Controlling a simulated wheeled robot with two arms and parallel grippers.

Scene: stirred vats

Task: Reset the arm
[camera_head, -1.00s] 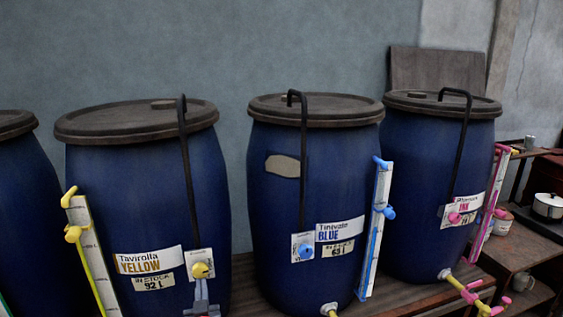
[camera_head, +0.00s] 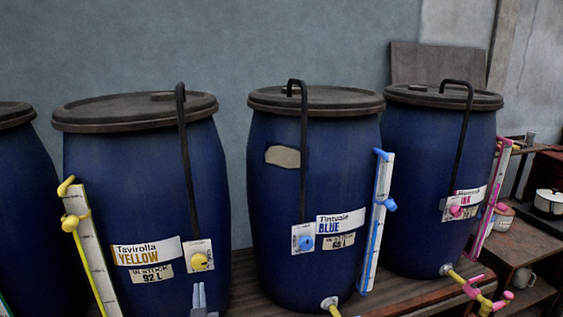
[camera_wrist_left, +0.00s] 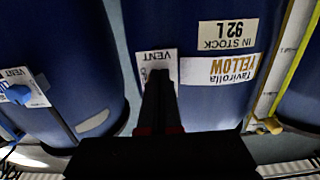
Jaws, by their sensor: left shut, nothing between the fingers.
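My left gripper (camera_head: 199,293) is at the bottom of the head view, in front of the yellow vat (camera_head: 145,205) and below its yellow vent knob (camera_head: 200,261). Its fingers are together and hold nothing. A gap shows between fingertips and knob in the picture. In the left wrist view, which shows the vats upside down, the dark shut fingers (camera_wrist_left: 160,95) point at the white VENT plate (camera_wrist_left: 154,58); the knob itself is hidden there. My right gripper is in neither view.
The blue vat (camera_head: 315,185) and the ink vat (camera_head: 435,165) stand to the right on a wooden bench (camera_head: 385,300). Gauges with coloured taps stick out at the vats' sides. A white pot (camera_head: 549,202) stands at far right. Grey wall lies behind.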

